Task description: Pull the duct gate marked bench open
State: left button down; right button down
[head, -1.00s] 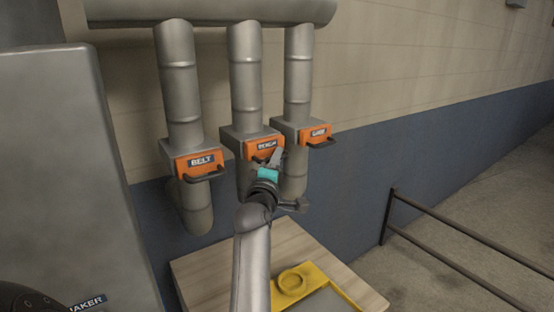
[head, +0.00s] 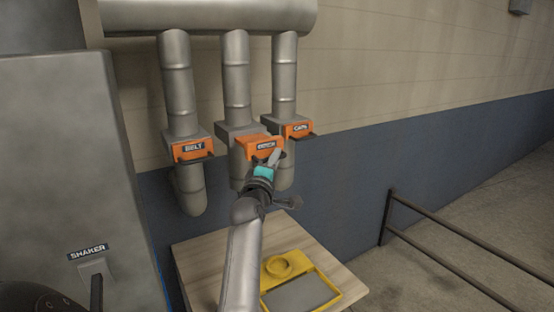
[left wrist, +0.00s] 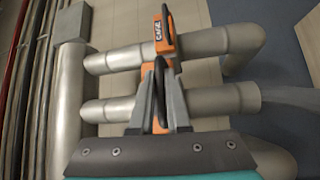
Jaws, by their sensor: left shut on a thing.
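The bench duct gate (head: 260,146) is an orange plate on the middle of three grey ducts. It stands out in front of its grey housing (head: 232,130), farther forward than the plates on either side. Its label is small and blurred. My left gripper (head: 272,162) is at its front, shut on its dark handle. In the left wrist view, the black handle (left wrist: 160,92) lies between the two grey fingers of my left gripper (left wrist: 160,72), with orange showing behind. The fingers hide part of the plate. My right gripper is not in view.
Below is a wooden table (head: 205,265) with a yellow tray (head: 333,287). A grey cabinet (head: 60,160) marked shaker stands left; a dark railing (head: 440,220) is right.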

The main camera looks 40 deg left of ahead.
pick_arm(q)
jog(key=shift+w+d, duration=0.1)
jog(key=shift+d, duration=0.05)
jog(key=c, duration=1.2)
grip_release()
jog(key=o, duration=0.3)
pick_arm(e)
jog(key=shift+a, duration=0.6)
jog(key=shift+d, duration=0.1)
pick_arm(q)
jog(key=b+v, duration=0.2)
jog(key=v, duration=1.3)
jog(key=shift+s, duration=0.25)
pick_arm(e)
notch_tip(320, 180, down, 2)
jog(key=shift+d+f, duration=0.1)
